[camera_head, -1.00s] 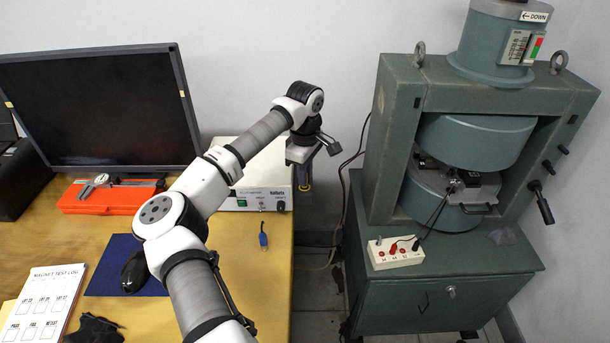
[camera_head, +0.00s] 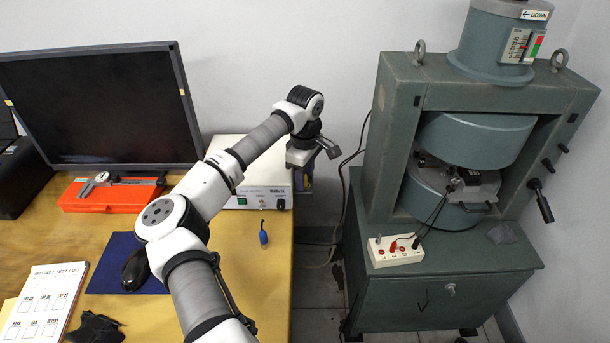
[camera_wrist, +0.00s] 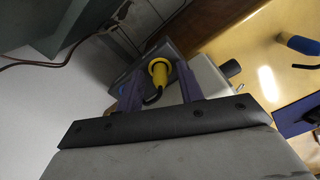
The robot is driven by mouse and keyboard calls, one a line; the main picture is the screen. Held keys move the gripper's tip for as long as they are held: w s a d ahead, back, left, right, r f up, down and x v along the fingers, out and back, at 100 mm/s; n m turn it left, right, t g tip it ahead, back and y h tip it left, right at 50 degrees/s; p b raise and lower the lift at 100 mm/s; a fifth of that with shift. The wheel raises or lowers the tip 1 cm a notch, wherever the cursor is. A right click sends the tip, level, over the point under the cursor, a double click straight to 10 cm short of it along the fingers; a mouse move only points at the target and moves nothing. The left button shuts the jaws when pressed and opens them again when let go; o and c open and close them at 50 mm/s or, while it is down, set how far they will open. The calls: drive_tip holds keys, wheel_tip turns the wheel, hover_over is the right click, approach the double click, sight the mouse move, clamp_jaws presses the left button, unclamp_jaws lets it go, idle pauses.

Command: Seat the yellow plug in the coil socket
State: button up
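The yellow plug (camera_wrist: 158,70), with a round collar and a black cable end, shows between my two purple fingers in the wrist view. My gripper (camera_wrist: 158,82) is open around it, with visible space beside the plug; I see no clear contact. In the head view my gripper (camera_head: 304,178) points down just off the bench's right edge, beside the white power supply, and the plug is hidden there. The magnet gap with the coil parts (camera_head: 462,180) is at the right, inside the green frame. I cannot clearly make out the coil socket.
A blue plug (camera_head: 263,237) lies on the wooden bench (camera_head: 255,290); it also shows in the wrist view (camera_wrist: 300,44). The power supply (camera_head: 262,180) stands at the bench back. The magnet frame (camera_head: 390,140) and a white terminal box (camera_head: 396,250) stand right, across a floor gap with cables.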

wheel_tip(320, 180, up, 12)
drive_tip(key=b, duration=0.1)
drive_tip(key=shift+r, duration=0.1)
idle(0.4)
